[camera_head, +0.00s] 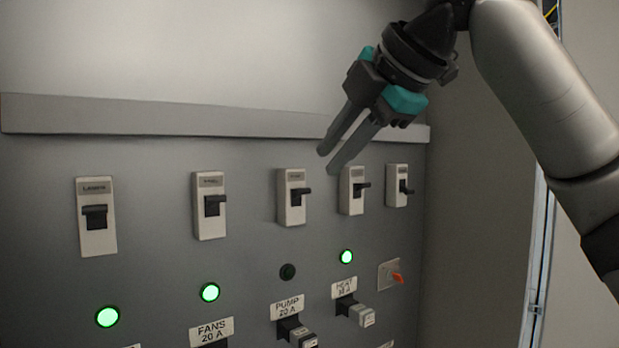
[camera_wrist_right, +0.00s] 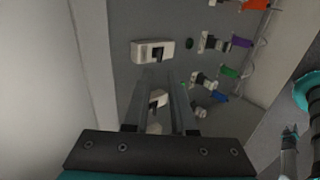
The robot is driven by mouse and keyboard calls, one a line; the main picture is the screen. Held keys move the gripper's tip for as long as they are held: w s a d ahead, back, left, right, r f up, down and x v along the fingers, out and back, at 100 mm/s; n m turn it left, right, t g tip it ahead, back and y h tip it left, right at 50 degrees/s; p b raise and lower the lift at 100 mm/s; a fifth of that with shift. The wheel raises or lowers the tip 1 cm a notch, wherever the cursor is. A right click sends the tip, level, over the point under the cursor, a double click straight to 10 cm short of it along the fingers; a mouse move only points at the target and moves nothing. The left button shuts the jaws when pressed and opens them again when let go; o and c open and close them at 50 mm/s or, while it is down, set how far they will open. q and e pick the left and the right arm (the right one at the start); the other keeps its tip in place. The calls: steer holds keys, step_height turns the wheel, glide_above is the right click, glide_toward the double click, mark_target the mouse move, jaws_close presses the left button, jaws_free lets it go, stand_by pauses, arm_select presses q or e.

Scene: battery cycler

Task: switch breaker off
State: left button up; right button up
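A row of several white breakers with black levers is mounted on the grey panel. From left, they are the first breaker (camera_head: 97,240), second breaker (camera_head: 209,228), third breaker (camera_head: 291,214), fourth breaker (camera_head: 351,203) and the far right breaker (camera_head: 398,196). In the right wrist view, one breaker (camera_wrist_right: 142,52) lies beyond the fingertips and another (camera_wrist_right: 158,98) shows between the fingers.
Lamps below are lit green, except the dark lamp (camera_head: 288,272) above the PUMP label (camera_head: 288,306). A FANS label (camera_head: 212,330), a HEAT label (camera_head: 344,288) and an orange-handled switch (camera_head: 397,278) sit lower. A ledge (camera_head: 200,119) runs above the breakers.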

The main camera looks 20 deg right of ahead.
mark_target(303, 190)
steer(key=p+x, duration=0.1)
steer(key=x, duration=0.5)
steer(key=shift+w, duration=0.1)
steer(key=shift+w+a+f, duration=0.15)
steer(key=shift+w+f, duration=0.2)
steer(key=shift+w, duration=0.05)
arm_select(q)
steer(key=shift+w+r, duration=0.65)
steer(key=shift+w, duration=0.25)
steer(key=shift+s+a, duration=0.1)
steer(key=shift+s, duration=0.15)
arm_select(e)
jaws_close()
